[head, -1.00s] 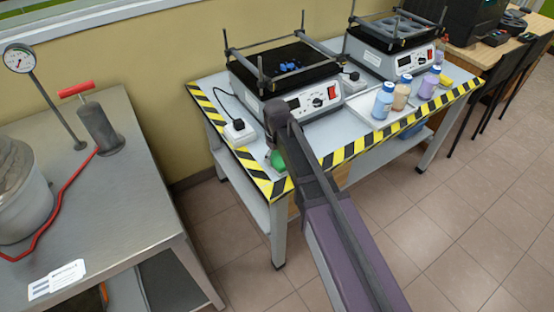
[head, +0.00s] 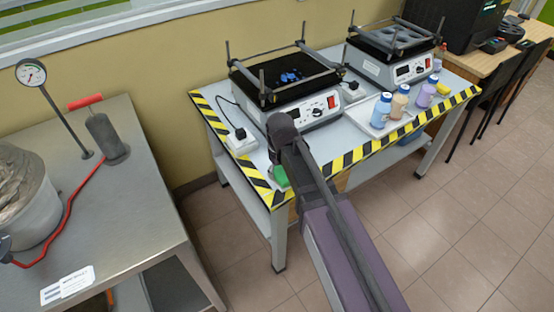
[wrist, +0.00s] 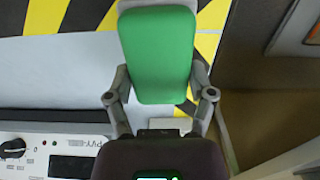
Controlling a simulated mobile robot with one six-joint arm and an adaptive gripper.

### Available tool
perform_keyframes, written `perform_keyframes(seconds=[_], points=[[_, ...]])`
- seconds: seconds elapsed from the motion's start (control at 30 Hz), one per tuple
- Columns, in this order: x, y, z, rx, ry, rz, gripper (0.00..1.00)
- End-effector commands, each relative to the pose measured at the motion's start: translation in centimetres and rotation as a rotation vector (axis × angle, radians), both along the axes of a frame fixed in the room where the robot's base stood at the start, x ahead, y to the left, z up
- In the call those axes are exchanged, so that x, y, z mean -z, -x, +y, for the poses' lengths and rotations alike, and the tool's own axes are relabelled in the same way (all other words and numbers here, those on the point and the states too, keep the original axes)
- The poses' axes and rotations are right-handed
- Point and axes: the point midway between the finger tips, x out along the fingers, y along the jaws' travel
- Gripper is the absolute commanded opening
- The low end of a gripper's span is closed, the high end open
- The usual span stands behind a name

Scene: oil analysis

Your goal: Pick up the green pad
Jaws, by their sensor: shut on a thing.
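The green pad (wrist: 158,55) is a flat rounded block between the two grey fingers of my gripper (wrist: 159,88) in the wrist view. The gripper is shut on it. In the head view the pad (head: 280,176) shows as a small green patch near the front left corner of the striped table (head: 217,125). My arm hides part of the pad and most of the gripper there. I cannot tell whether the pad touches the tabletop or is just above it.
A hotplate shaker (head: 318,104) stands behind the gripper, with a white plug block (head: 240,141) to its left. Several bottles (head: 381,110) stand on a tray to the right. A steel table (head: 140,205) is at the left, across a floor gap.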

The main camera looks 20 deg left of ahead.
Motion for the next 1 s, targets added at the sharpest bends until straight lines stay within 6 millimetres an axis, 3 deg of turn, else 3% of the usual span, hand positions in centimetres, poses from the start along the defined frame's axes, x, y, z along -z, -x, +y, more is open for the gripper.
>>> perform_keyframes(seconds=[0.03,0.1,0.4,0.7,1.0], points=[[-0.2,1.8,-0.9,-0.001,0.0,0.0,0.26],[-0.4,3.3,-1.6,-0.001,0.0,0.0,0.26],[-0.8,7.2,-3.3,0.001,0.0,0.0,0.26],[-0.9,9.2,-4.2,0.0,0.0,0.0,0.26],[-1.0,9.6,-4.3,0.001,0.0,0.0,0.26]])
